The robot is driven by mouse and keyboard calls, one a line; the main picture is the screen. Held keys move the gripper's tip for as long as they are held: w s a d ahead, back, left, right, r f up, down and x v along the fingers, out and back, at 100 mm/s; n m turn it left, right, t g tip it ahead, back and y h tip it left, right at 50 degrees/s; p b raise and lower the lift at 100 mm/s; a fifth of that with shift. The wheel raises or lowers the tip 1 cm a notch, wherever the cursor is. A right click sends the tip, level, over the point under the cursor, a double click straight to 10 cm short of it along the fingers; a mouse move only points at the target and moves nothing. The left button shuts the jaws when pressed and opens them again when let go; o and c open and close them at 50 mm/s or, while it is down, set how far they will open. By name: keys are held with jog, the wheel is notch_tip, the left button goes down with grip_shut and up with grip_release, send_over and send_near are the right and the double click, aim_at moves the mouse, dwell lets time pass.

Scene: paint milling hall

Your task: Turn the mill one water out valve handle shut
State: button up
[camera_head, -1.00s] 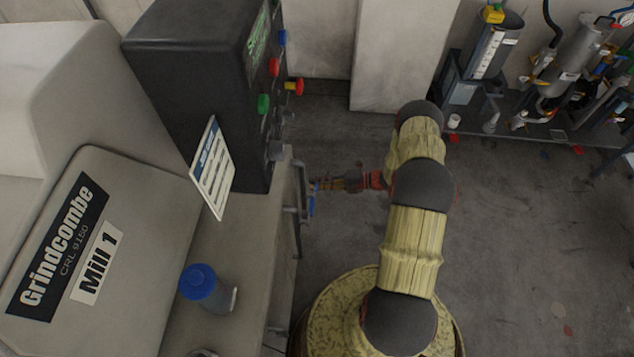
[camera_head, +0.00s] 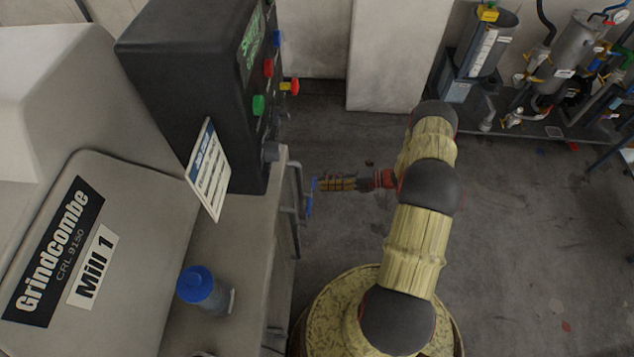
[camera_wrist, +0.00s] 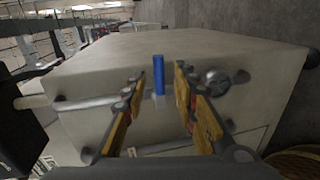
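The blue valve handle (camera_head: 309,203) is on the side of Mill 1 (camera_head: 95,265), by the pipe below the control box. In the wrist view the blue handle (camera_wrist: 158,74) stands upright on a small pale fitting in front of the mill's side panel. My gripper (camera_head: 322,184) is right beside the handle in the head view, reaching in from the right. In the wrist view my gripper (camera_wrist: 160,78) is open, with one yellow finger on each side of the handle and visible gaps. I cannot tell how deep the handle sits between the fingertips.
A black control box (camera_head: 195,85) with coloured buttons and a hanging card stands above the handle. A blue-capped jar (camera_head: 203,288) is on the mill ledge. A round dark fitting (camera_wrist: 216,82) is right of the fingers. Open floor (camera_head: 520,240) lies right of my arm.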

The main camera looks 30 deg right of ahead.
jog(key=v, duration=0.7)
dwell(0.5)
